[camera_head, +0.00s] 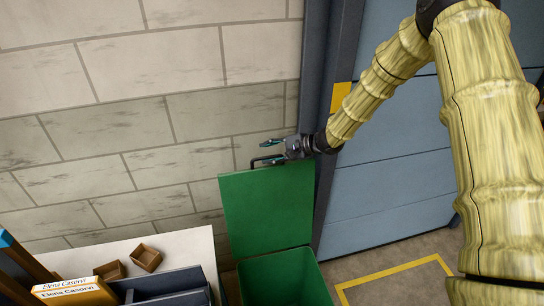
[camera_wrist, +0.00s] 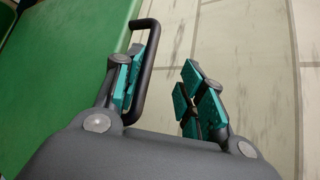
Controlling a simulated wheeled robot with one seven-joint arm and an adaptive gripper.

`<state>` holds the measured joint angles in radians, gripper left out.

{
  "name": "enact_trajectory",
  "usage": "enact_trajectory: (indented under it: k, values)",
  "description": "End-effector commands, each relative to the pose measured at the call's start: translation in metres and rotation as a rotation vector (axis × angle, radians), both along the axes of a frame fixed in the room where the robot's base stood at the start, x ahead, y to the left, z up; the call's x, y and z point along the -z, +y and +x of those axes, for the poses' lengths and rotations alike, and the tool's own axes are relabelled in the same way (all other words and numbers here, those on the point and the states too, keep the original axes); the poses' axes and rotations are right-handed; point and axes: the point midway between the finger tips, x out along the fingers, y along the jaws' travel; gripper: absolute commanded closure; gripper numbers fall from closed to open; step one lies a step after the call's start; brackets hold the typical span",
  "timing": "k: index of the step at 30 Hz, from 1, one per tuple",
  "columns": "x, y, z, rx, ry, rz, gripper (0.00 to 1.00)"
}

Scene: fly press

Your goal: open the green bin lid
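The green bin (camera_head: 285,285) stands at the bottom middle of the head view. Its green lid (camera_head: 265,212) stands raised, roughly upright, and the bin's inside shows. The black handle (camera_head: 266,157) is at the lid's top edge. My gripper (camera_head: 271,152) is at this handle. In the wrist view the lid (camera_wrist: 60,70) fills the left side, and the handle (camera_wrist: 149,72) loops out from it. My gripper (camera_wrist: 165,88) is open there. Its left finger is inside the handle loop, and its right finger is apart, outside the loop. The handle bar lies between the fingers.
A white table (camera_head: 190,245) stands left of the bin, with small brown boxes (camera_head: 146,258), a dark tray (camera_head: 165,285) and an orange-and-white box (camera_head: 76,292). A block wall (camera_head: 130,120) is behind. Yellow-marked floor (camera_head: 400,280) lies clear to the right.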

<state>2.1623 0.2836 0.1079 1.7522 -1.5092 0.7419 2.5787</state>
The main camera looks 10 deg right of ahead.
Motion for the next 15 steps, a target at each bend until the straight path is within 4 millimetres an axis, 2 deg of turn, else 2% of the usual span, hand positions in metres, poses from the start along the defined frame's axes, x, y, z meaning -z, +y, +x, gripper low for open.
enact_trajectory:
  k: [15]
  values:
    - [0.0029, -0.0045, -0.002, 0.003, 0.003, -0.002, 0.68]
